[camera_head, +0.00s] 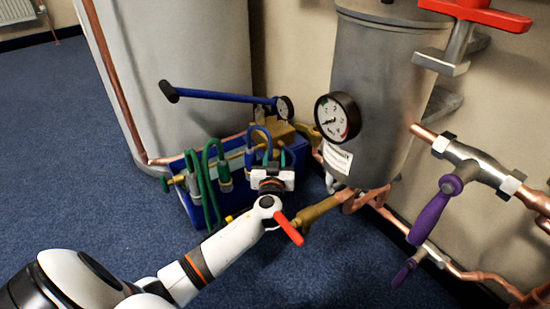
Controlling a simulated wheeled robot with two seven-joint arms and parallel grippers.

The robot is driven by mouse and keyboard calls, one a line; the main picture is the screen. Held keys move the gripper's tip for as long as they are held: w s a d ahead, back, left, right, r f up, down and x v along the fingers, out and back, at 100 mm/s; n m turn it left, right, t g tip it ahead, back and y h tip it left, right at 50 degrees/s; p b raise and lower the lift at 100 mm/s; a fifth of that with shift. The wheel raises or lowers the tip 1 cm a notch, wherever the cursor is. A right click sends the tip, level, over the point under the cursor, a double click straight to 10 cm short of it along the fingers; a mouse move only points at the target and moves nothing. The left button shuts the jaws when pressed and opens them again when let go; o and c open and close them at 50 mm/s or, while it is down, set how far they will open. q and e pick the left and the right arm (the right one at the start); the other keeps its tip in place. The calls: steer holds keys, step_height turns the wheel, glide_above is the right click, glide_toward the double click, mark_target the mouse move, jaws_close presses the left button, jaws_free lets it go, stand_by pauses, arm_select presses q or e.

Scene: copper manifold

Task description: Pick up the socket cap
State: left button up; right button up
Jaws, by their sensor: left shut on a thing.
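My left arm reaches in from the lower left, and its white gripper (271,181) is over the near right end of the blue crate. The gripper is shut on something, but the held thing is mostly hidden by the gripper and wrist. I cannot clearly make out the socket cap. A red lever (290,229) shows right beside the wrist, near a brass fitting (320,211). My right gripper is not in view.
The blue crate (212,214) holds green and blue hoses close around the gripper. A grey tank (375,95) with a gauge (337,117) stands to the right. Copper pipework with purple handles (434,210) lies farther right. The blue carpet at left is clear.

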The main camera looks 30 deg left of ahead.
arm_select(q)
step_height(320, 180, up, 10)
steer(key=p, duration=0.7)
steer(key=shift+r+p, duration=0.1)
steer(key=shift+p, duration=0.2)
step_height(320, 180, up, 4)
steer(key=p, duration=0.3)
glide_above(275, 157)
steer(key=shift+r, duration=0.2)
